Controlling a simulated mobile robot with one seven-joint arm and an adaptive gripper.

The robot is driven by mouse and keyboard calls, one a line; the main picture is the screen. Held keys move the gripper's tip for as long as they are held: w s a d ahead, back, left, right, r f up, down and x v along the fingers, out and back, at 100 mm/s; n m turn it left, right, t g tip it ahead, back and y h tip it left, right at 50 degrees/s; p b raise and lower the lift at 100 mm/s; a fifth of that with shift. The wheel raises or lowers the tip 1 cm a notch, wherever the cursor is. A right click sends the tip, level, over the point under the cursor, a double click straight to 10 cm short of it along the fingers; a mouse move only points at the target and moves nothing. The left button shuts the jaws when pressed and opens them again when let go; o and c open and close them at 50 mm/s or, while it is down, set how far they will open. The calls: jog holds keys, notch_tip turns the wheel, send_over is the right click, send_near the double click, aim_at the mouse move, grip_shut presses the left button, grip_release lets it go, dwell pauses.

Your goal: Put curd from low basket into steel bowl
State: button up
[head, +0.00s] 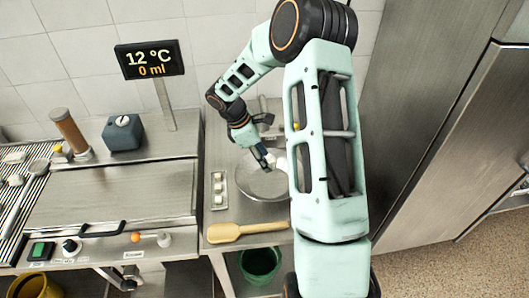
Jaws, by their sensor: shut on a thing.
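My gripper (267,160) is over the round steel bowl (250,190) on the counter, reaching down from my arm. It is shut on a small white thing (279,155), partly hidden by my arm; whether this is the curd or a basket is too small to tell. The right part of the bowl is hidden behind my arm. I cannot make out the low basket for certain.
A narrow tray (212,204) with several small white pieces lies left of the bowl. A wooden paddle (228,232) lies at the counter's front. A lidded steel vat (110,192) with a display (150,58) stands left. A green bucket (260,262) is below; a steel cabinet (425,130) stands right.

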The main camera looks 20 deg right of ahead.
jog(key=shift+f+b, duration=1.25)
jog(key=shift+f, duration=1.05)
jog(key=o, duration=1.2)
jog(key=shift+o, duration=0.2)
notch_tip(320, 180, up, 6)
jog(key=p, duration=0.4)
jog(key=shift+f, duration=0.2)
jog(key=shift+r, duration=0.75)
